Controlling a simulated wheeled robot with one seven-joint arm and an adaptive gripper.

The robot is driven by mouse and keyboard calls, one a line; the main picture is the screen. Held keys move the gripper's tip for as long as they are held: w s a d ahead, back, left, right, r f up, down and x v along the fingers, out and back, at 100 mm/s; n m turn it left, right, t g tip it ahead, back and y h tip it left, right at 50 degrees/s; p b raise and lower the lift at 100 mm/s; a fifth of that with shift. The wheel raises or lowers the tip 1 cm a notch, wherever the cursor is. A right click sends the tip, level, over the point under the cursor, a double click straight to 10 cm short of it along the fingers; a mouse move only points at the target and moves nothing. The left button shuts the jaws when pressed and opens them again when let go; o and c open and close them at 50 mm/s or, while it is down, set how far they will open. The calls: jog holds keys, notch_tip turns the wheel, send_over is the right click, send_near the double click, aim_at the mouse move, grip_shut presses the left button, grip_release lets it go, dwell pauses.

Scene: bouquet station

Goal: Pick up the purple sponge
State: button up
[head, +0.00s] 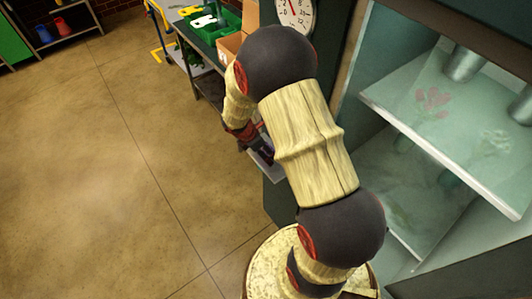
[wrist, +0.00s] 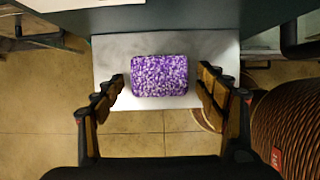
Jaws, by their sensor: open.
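The purple sponge (wrist: 159,76) is a speckled purple and white block in the wrist view. It lies flat on a pale grey-white shelf or board (wrist: 215,45). My gripper (wrist: 160,92) is open, with one finger to the left of the sponge and one to the right. Gaps show between the sponge and both fingers. In the head view my gripper (head: 262,150) is mostly hidden behind my arm, and I cannot clearly make out the sponge there.
A glass-fronted cabinet (head: 440,140) with flowers on its shelves stands at the right. A workbench with a green crate (head: 222,25) and a cardboard box (head: 232,45) is at the back. A round clock (head: 295,14) hangs near it. The floor (head: 110,180) at the left is clear.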

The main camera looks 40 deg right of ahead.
jog(key=shift+c, duration=1.4)
jog(key=c, duration=0.7)
jog(key=shift+c, duration=0.9)
jog(key=shift+r, duration=0.45)
notch_tip(320, 180, up, 2)
jog(key=shift+w+r+p, duration=0.1)
jog(key=shift+r+p, duration=0.05)
jog(key=shift+p, duration=0.35)
jog(key=s+a+r+p, duration=0.2)
jog(key=s+a+r, duration=0.5)
jog(key=s+r, duration=0.2)
jog(key=shift+s+a+r, duration=0.35)
jog(key=shift+s+r, duration=0.05)
jog(key=shift+s, duration=1)
